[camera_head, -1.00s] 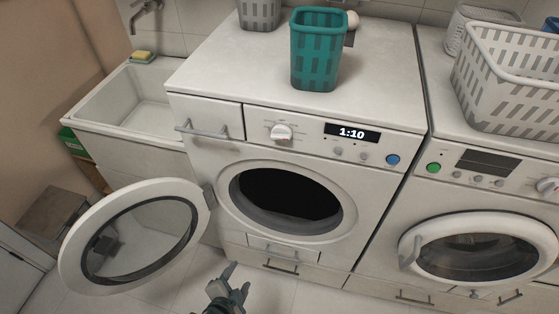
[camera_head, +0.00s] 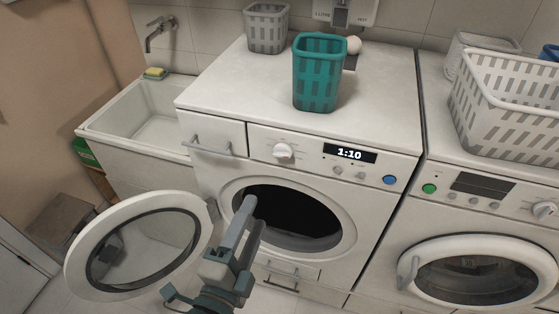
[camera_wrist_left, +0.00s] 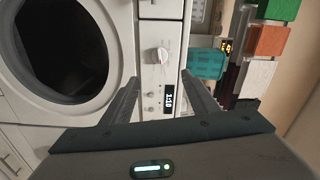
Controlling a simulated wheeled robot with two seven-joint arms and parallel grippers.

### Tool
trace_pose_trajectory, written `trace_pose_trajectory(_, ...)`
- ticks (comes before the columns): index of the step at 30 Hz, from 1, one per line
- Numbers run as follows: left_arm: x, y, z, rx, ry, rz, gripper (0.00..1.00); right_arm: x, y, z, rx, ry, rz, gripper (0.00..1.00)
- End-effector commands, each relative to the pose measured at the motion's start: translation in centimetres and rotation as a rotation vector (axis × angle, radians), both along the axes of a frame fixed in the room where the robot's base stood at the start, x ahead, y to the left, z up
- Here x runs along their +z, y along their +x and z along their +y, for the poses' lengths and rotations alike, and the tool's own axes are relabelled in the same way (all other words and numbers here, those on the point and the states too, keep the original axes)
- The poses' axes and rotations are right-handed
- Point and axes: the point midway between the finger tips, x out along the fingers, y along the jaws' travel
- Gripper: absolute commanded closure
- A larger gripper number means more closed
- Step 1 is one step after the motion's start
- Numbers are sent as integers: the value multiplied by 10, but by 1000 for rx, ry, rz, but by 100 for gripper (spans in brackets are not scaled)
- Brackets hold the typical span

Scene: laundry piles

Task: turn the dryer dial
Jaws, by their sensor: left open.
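The dial (camera_head: 283,151) is a round white knob on the front panel of the white machine with the open door. It also shows in the left wrist view (camera_wrist_left: 157,56), beyond and between the fingertips. The lit display (camera_head: 349,153) beside it reads 1:10. My left gripper (camera_head: 245,212) is in front of the machine's dark door opening, below the dial in the picture. In the left wrist view my left gripper (camera_wrist_left: 160,80) has its two fingers spread apart with nothing between them. It is apart from the dial. My right gripper is not in view.
The open round door (camera_head: 85,262) hangs to the left of my gripper. A teal basket (camera_head: 317,75) and a grey basket (camera_head: 267,28) stand on the machine. A second machine (camera_head: 385,262) with its door shut stands at the right. A sink (camera_head: 110,108) is at the left.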

Motion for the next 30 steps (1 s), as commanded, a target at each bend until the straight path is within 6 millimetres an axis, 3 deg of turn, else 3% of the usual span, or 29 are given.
trace_pose_trajectory(8,0,3,-1,0,-1,1,46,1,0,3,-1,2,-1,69)
trace_pose_trajectory(14,1,18,-6,-1,-1,0,46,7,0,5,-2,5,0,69)
trace_pose_trajectory(30,2,104,-34,0,0,0,46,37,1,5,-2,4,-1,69)
